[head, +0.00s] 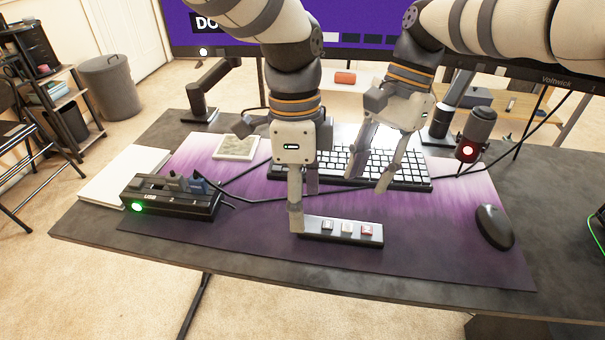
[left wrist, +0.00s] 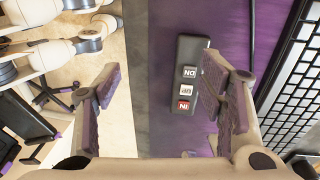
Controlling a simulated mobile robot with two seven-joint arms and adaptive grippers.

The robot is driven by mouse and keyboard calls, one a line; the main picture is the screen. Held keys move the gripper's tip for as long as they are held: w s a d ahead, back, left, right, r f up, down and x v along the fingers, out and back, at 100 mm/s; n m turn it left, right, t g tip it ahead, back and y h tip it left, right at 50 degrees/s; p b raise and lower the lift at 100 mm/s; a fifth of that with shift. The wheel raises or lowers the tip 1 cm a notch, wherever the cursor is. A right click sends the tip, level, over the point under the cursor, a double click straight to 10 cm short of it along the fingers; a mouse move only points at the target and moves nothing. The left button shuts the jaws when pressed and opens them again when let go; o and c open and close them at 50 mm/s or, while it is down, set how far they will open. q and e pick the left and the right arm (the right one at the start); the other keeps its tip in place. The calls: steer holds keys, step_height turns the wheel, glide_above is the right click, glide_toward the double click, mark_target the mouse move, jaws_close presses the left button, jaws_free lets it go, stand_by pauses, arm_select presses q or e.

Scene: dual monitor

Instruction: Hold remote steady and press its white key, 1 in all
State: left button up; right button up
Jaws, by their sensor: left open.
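The remote (head: 312,228) is a dark bar lying flat on the purple mat. It has a grey key (head: 328,225), a white middle key (head: 347,228) and a red key (head: 367,230); the left wrist view also shows the remote (left wrist: 192,47) and the white key (left wrist: 186,90). My left gripper (head: 303,206) is open at the remote's left end, one finger overlapping that end in the head view. In the left wrist view, the remote appears between its spread fingers, closer to the right one. My right gripper (head: 369,182) is open and empty over the keyboard, behind the remote.
The keyboard (head: 412,172) lies behind the remote, and a black cable crosses the mat (head: 440,245). A USB hub (head: 170,203) stands left, a mouse (head: 494,227) right, and a microphone (head: 477,130) at back right. The desk's front edge is close to the remote.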

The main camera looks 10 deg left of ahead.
mark_target(306, 224)
arm_select(q)
steer(key=w+r+t, duration=0.1)
steer(key=w+r, duration=0.2)
steer(key=shift+m+t+y, duration=0.3)
steer(key=shift+y, duration=0.1)
steer(key=f, duration=1.2)
steer(key=shift+w+d, duration=0.2)
steer(key=c, duration=1.3)
arm_select(e)
jaws_close()
